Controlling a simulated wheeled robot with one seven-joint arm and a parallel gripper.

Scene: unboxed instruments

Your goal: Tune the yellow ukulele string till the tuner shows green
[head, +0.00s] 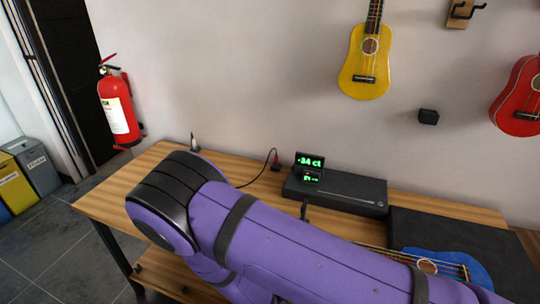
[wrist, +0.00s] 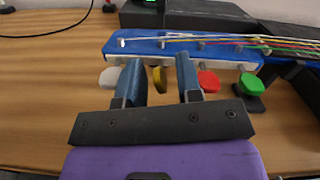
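The blue ukulele (head: 445,259) lies on a dark case or stand at the right of the table. In the wrist view its headstock (wrist: 150,41) carries a white peg (wrist: 110,77), a yellow peg (wrist: 159,80), a red peg (wrist: 209,81) and a green peg (wrist: 250,85). Coloured strings run right from it. My gripper (wrist: 160,78) is open, its two blue fingers either side of the yellow peg with gaps showing. The tuner (head: 309,161) shows "-34 ct" in green digits, with a smaller green readout below. My arm hides the headstock in the head view.
A long black box (head: 345,190) sits under the tuner at the table's back. A cable (head: 258,178) runs left of it. The yellow ukulele (head: 367,62) and a red ukulele (head: 520,98) hang on the wall. The left tabletop (head: 115,197) is clear.

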